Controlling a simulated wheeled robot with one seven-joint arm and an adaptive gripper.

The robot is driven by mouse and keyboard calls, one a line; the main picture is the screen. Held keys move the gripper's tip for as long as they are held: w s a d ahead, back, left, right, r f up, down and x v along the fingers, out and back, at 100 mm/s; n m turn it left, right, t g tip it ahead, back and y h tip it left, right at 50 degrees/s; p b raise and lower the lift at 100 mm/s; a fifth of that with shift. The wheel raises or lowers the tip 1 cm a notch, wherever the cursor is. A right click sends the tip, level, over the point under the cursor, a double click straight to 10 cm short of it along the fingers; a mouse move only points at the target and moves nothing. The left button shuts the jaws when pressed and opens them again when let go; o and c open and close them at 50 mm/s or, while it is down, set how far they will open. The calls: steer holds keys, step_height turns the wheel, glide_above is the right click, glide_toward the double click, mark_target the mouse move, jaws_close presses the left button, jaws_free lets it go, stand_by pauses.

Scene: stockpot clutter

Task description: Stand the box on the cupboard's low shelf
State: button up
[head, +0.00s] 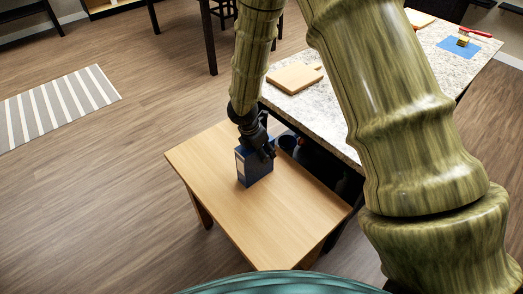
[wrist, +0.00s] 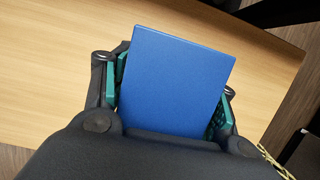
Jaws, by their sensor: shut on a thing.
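A blue box (head: 257,166) stands upright on the small wooden table in the head view, near its right edge. In the wrist view the box (wrist: 175,80) fills the space between my fingers. My gripper (head: 260,145) comes down on the box from above and is shut on it, with green finger pads (wrist: 168,97) at its two sides. I cannot tell whether the box's bottom touches the table. I cannot make out the cupboard or its low shelf for certain in either view.
The wooden table (head: 220,205) is otherwise bare. A speckled counter (head: 330,120) beyond bears cutting boards (head: 294,78), a blue mat (head: 455,50) and a red-handled tool (head: 476,32). Open floor lies left.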

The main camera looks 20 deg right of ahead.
steer(key=o, duration=1.3)
steer(key=shift+o, duration=0.2)
